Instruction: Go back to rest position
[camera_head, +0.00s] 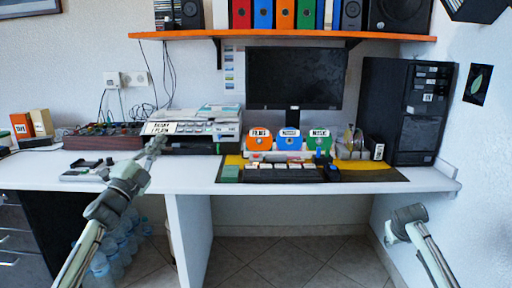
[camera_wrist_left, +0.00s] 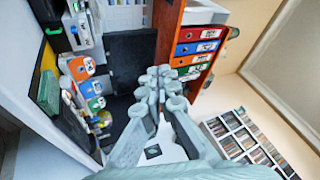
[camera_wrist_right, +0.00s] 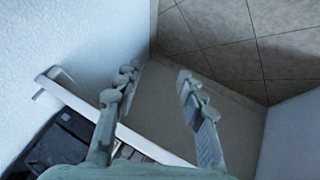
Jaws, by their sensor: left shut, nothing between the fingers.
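My left gripper (camera_head: 155,146) is raised above the white desk, in front of the grey device at the left of the monitor. In the left wrist view its fingers (camera_wrist_left: 165,82) are together with nothing between them. In the right wrist view my right gripper (camera_wrist_right: 156,82) has its fingers spread, with nothing between them. It is beside a white wall, with the desk edge and tiled floor behind it. In the head view my right arm is low at the right, below the desk's right end, and its fingers cannot be made out.
The white desk (camera_head: 190,179) carries a monitor (camera_head: 294,78), a black computer tower (camera_head: 405,110), a keyboard (camera_head: 285,175) and orange, blue and green labelled holders. An orange shelf (camera_head: 290,35) hangs above. Bottles (camera_head: 120,245) stand below left. The desk's front left strip is mostly clear.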

